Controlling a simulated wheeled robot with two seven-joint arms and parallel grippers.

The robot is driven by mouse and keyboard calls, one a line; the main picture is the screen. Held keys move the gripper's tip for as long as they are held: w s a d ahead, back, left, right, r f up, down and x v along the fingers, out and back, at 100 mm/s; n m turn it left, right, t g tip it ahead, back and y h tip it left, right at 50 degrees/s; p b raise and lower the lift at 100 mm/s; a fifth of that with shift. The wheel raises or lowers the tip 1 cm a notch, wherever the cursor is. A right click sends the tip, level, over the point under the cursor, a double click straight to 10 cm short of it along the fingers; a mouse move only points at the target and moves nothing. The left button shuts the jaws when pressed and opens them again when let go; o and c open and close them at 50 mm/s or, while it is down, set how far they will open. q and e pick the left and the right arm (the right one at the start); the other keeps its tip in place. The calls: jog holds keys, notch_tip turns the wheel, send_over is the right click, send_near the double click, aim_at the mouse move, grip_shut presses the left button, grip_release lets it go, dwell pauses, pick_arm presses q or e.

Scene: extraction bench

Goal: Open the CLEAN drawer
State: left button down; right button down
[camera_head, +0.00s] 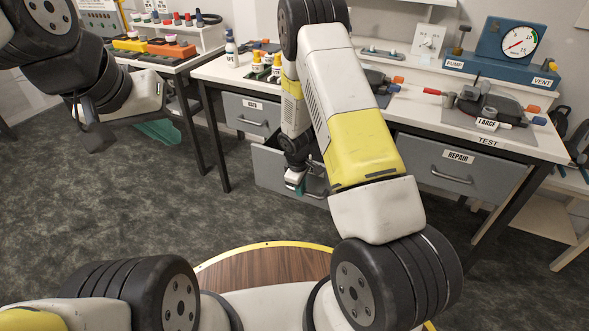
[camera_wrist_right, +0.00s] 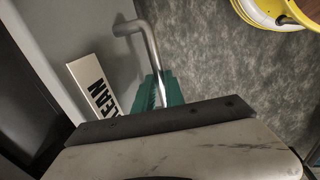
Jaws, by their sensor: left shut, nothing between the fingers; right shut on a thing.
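The CLEAN drawer (camera_head: 268,168) is the grey lower drawer, below the one labelled USED. Its CLEAN label (camera_wrist_right: 95,88) shows in the right wrist view, partly covered by my gripper's body. My right gripper (camera_head: 298,187) is at the drawer front, its teal fingers (camera_wrist_right: 158,92) shut on the metal bar handle (camera_wrist_right: 143,35). The handle also shows in the head view (camera_head: 316,193). My left gripper (camera_head: 160,132) is shut and empty, away from the drawers at the left.
The USED drawer (camera_head: 250,114) is above and looks closed. The REPAIR drawer (camera_head: 456,172) is at the right under the bench top (camera_head: 530,143), which bears bottles, tools and a gauge (camera_head: 518,42). Table legs (camera_head: 212,140) stand left of the drawers. Carpet before them is clear.

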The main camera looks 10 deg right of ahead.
jog(key=shift+s+a, duration=0.1)
jog(key=c, duration=1.4)
grip_release()
notch_tip(320, 180, up, 8)
jog(key=s, duration=0.1)
jog(key=shift+s+a+f, duration=0.15)
jog(key=shift+a, duration=0.25)
